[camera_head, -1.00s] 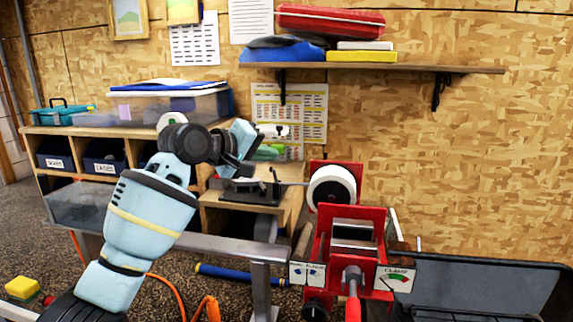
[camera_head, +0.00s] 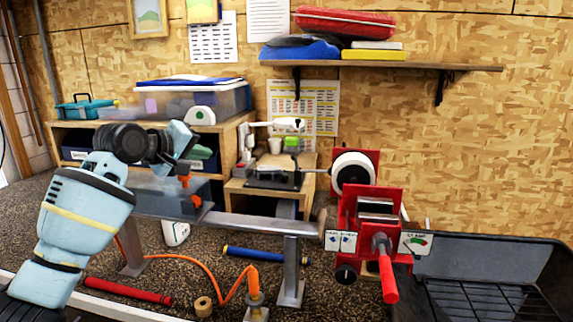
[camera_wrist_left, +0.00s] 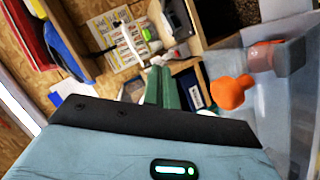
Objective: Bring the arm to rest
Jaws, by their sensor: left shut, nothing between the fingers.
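My left arm comes in from the lower left of the head view, bent at the black wrist joint. Its left gripper (camera_head: 200,152) hangs in front of the clear storage box and cubby shelf, left of the metal rail and clear of the red clamp. In the left wrist view the greenish fingers (camera_wrist_left: 160,88) lie together with nothing between them. An orange knob (camera_wrist_left: 232,92) shows beside the fingers in that view, and in the head view an orange part (camera_head: 186,183) shows just below the gripper. My right gripper is not in view.
A red clamp (camera_head: 381,205) with a red handle stands right of the metal rail (camera_head: 255,222). A black tray (camera_head: 540,262) is at the right. An orange hose (camera_head: 190,265), a blue tube (camera_head: 250,254) and a red tube (camera_head: 127,291) lie low. The wall shelf (camera_head: 400,66) is above.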

